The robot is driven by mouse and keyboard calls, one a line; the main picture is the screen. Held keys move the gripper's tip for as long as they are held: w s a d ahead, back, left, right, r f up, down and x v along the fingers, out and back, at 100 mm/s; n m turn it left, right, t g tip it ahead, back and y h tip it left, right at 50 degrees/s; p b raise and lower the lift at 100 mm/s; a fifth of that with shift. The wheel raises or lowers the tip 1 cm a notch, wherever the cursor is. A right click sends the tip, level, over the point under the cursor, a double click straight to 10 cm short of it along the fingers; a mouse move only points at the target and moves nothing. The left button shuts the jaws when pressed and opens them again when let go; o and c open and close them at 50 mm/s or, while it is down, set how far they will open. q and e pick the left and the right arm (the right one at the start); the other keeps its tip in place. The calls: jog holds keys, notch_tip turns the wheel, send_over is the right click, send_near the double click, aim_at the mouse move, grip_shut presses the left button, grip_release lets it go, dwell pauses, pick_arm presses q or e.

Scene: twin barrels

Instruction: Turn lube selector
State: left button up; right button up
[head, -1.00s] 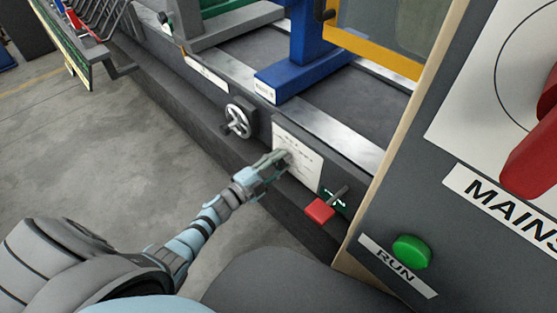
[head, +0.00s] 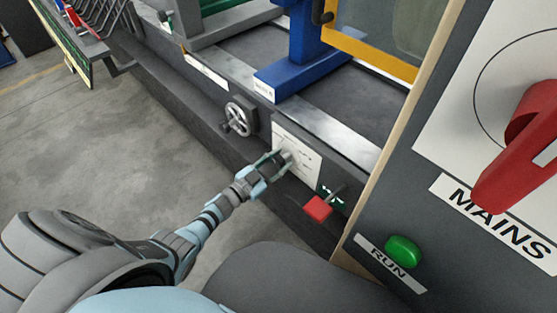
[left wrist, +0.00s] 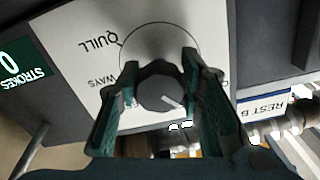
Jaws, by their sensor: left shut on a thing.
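The lube selector is a dark round knob (left wrist: 155,92) on a white plate (left wrist: 90,60) in the left wrist view, with a circle around it and the words QUILL and WAYS beside it. A pale pointer line on the knob aims to the lower right of that picture. My left gripper (left wrist: 160,66) is shut on the knob, one green finger on each side. In the head view the left gripper (head: 274,163) reaches the white plate (head: 302,155) on the machine's front; the knob is mostly hidden there. My right gripper is not in view.
A handwheel (head: 239,119) is left of the plate. A red block (head: 318,208) with a small lever is right of it. A panel with a green RUN button (head: 404,251) and a red MAINS handle (head: 520,155) stands close at right. Open floor (head: 110,150) lies left.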

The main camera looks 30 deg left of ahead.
pick_arm(q)
jog(key=shift+w+r+n, duration=0.1)
jog(key=shift+r+n, duration=0.05)
jog(key=shift+n, duration=0.45)
jog(key=o, duration=1.2)
jog(key=v, duration=1.2)
